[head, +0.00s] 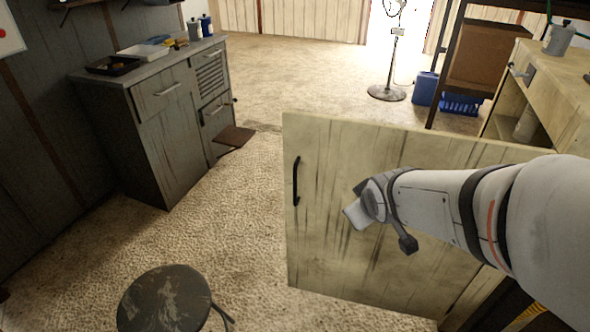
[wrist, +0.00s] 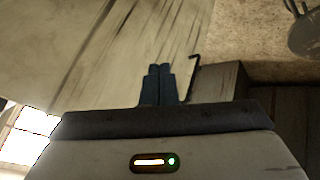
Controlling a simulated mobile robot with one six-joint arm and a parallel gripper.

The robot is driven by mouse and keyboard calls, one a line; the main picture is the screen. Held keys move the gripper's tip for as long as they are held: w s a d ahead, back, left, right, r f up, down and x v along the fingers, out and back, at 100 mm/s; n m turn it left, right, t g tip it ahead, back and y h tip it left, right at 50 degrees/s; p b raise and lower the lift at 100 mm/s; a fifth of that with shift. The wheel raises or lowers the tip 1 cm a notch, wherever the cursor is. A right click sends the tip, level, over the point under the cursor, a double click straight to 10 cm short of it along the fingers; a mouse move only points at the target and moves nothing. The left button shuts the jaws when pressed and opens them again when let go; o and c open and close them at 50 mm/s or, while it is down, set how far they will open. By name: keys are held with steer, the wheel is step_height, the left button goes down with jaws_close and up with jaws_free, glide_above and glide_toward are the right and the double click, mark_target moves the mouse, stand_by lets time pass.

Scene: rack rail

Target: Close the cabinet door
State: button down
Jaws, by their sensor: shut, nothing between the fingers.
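The cabinet door (head: 325,235) is a pale, worn wooden panel. In the head view it stands wide open, jutting left from the wooden cabinet (head: 568,90) at the right. A black vertical bar handle (head: 296,181) sits near its free left edge. My gripper (head: 354,214) is in front of the door face, right of the handle, covering part of the panel. In the wrist view my gripper's dark fingers (wrist: 158,72) are together and empty, with the door (wrist: 110,45) filling the space beyond them. The handle (wrist: 194,72) shows just right of the fingertips. I cannot tell whether the fingers touch the door.
A round dark stool (head: 165,300) stands at the lower left. A grey cabinet (head: 165,150) with trays and bottles on top is at the left. A fan (head: 388,91) and blue containers (head: 426,88) stand at the back. The floor left of the door is open.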

steer(key=w+a+f+n+t+b, duration=0.2)
steer(key=w+f+n+b, duration=0.25)
steer(key=f, duration=0.45)
steer(key=n+t+y+b, duration=0.6)
steer(key=n+y+b, duration=0.5)
steer(key=b, duration=0.8)
glide_toward(289, 211)
steer(key=w+a+r+n+h, duration=0.1)
steer(key=a+r+n+h, duration=0.1)
steer(key=a+r, duration=0.4)
steer(key=shift+w+d+f+m, duration=0.15)
steer(key=shift+w+f, duration=0.1)
steer(key=shift+w, duration=0.7)
steer(key=shift+w+d+f+m, duration=0.1)
steer(key=shift+w+f, duration=0.15)
steer(key=shift+w, duration=0.7)
